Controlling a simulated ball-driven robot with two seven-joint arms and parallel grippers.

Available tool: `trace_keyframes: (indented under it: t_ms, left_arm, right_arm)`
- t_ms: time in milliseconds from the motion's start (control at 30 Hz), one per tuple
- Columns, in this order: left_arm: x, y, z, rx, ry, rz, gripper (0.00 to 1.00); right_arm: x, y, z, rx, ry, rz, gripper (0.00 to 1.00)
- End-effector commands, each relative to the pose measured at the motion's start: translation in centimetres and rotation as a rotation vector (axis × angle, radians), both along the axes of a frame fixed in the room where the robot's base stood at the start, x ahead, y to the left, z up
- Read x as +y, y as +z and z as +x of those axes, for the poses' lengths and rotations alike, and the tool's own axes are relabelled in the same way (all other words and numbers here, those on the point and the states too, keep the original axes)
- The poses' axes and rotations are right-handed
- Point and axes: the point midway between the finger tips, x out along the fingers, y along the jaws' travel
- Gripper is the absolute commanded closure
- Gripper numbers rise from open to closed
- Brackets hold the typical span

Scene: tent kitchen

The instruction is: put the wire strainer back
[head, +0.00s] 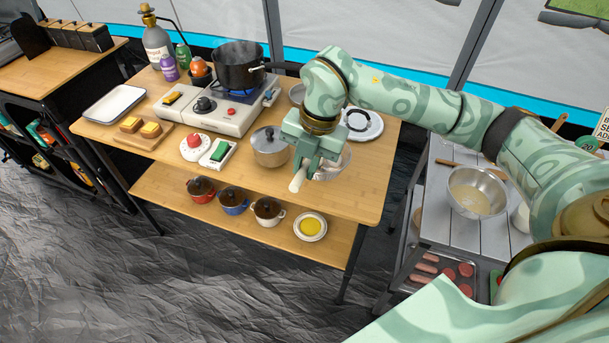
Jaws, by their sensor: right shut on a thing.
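My right gripper (306,166) is over the front right part of the wooden table (368,180). It is shut on a pale handle (298,182) that sticks out below the fingers towards the front. A greyish round bowl shape, which looks like the wire strainer (338,165), shows just right of and behind the fingers. The gripper and wrist cover much of it, and I cannot tell whether it touches the tabletop. My left gripper is not in view.
A lidded pot (270,147) stands close left of the gripper. A steaming black pot (239,66) sits on the stove (216,112). A white round plate (362,124) lies behind the gripper. A metal bowl (477,193) stands on the grey side table (448,226).

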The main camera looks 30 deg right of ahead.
Motion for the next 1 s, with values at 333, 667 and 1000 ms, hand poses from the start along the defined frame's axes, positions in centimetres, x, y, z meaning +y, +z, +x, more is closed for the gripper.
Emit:
trace_keyframes:
  t_ms: [333, 667, 1000]
  left_arm:
    - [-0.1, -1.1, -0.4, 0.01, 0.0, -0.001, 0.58]
    - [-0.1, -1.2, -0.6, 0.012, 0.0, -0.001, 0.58]
    - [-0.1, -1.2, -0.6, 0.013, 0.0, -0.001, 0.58]
  right_arm:
    - [-0.6, -3.6, 1.2, 0.002, 0.0, 0.001, 1.0]
    - [-0.6, -4.5, 1.3, -0.005, 0.001, 0.0, 1.0]
    - [-0.6, -4.8, 1.2, -0.001, 0.0, 0.0, 0.62]
